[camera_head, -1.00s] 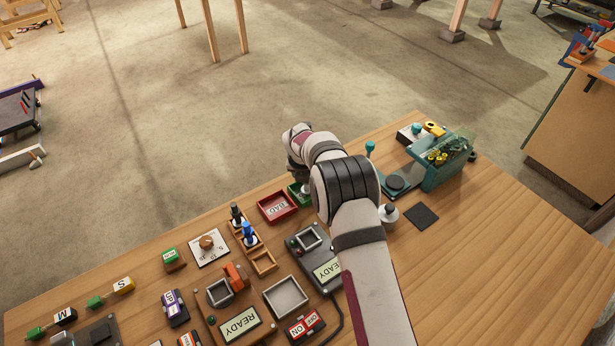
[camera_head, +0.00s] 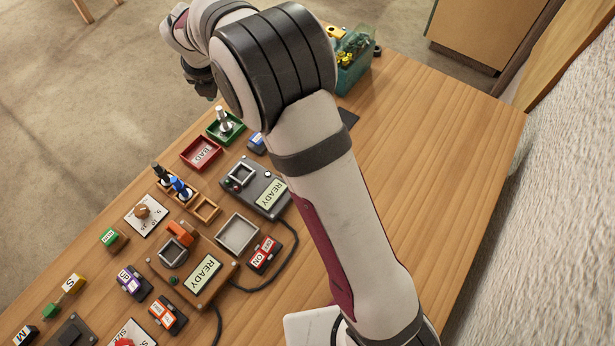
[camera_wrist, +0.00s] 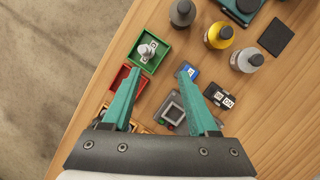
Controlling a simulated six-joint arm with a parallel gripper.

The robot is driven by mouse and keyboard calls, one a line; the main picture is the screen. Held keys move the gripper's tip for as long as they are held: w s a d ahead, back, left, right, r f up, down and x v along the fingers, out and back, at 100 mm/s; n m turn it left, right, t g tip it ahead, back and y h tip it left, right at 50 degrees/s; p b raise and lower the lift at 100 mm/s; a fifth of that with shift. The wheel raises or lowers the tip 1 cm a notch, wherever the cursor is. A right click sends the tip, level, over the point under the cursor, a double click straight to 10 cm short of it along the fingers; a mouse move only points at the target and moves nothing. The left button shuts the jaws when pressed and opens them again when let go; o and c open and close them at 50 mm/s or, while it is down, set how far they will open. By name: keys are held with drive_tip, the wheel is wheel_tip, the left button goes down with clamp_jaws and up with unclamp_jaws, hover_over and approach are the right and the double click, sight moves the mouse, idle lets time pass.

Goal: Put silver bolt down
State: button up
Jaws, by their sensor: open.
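The silver bolt (camera_head: 224,119) stands upright in the green tray (camera_head: 210,134). In the wrist view the bolt (camera_wrist: 147,51) shows inside the green tray (camera_wrist: 163,47), beyond my fingertips. My gripper (camera_wrist: 160,73) has its two teal fingers spread with nothing between them, apart from the bolt. In the head view my gripper's dark end hangs behind my arm at the upper left, and its fingers are hard to make out.
A red tray (camera_head: 201,153) marked BAD lies beside the green one. Boxes marked READY, switches and a grey tray (camera_head: 237,233) crowd the table. Bottles (camera_wrist: 219,35) stand beyond; the table's right side is clear.

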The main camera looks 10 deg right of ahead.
drive_tip(key=s+d+r+m+g, duration=0.2)
drive_tip(key=s+d+r+m, duration=0.5)
drive_tip(key=s+d+m, duration=0.55)
drive_tip(key=s+d+m+g+y, duration=0.2)
drive_tip(key=s+m, duration=2.2)
drive_tip(key=m, duration=0.1)
drive_tip(key=shift+s+d+f+m, duration=0.25)
drive_tip(key=shift+d+f+m, duration=0.1)
drive_tip(key=shift+f, duration=0.1)
